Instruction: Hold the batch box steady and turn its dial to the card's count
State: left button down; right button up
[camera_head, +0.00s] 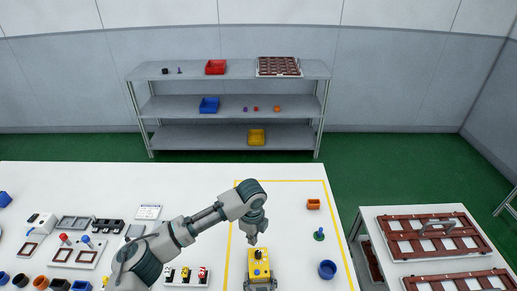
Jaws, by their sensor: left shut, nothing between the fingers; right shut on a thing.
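The yellow batch box (252,263) stands on the white table inside the yellow-lined area, near the bottom of the head view. Small dark round parts show on its top; I cannot tell which is the dial or its setting. My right gripper (260,286) is at the box's near side, shut on it, mostly cut off by the bottom edge. My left gripper (253,241) is shut and empty, pointing down just above the far end of the box. I cannot tell whether it touches the box. A white card (148,212) lies at left; its print is too small to read.
An orange bin (313,204), a green piece (319,235) and a blue cup (327,269) stand right of the box. Left are a panel with red and blue knobs (77,250) and a white tray with small items (186,276). The table's middle back is clear.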

aim_at(253, 252)
pick_arm(q)
jog(key=shift+r, duration=1.55)
pick_arm(e)
jog(key=shift+f, duration=0.1)
pick_arm(q)
jog(key=shift+s+a+f+m, duration=0.1)
jog(key=shift+s+f+m, duration=0.1)
jog(key=shift+f+m, duration=0.8)
jog(key=shift+s+a+f+m, duration=0.1)
jog(key=shift+s+f+m, duration=0.05)
jog(key=shift+f+m, duration=0.9)
jog(key=shift+s+a+f+m, duration=0.1)
jog(key=shift+s+f+m, duration=0.1)
jog(key=shift+f+m, duration=0.8)
jog(key=shift+s+d, duration=0.1)
jog(key=shift+d, duration=0.15)
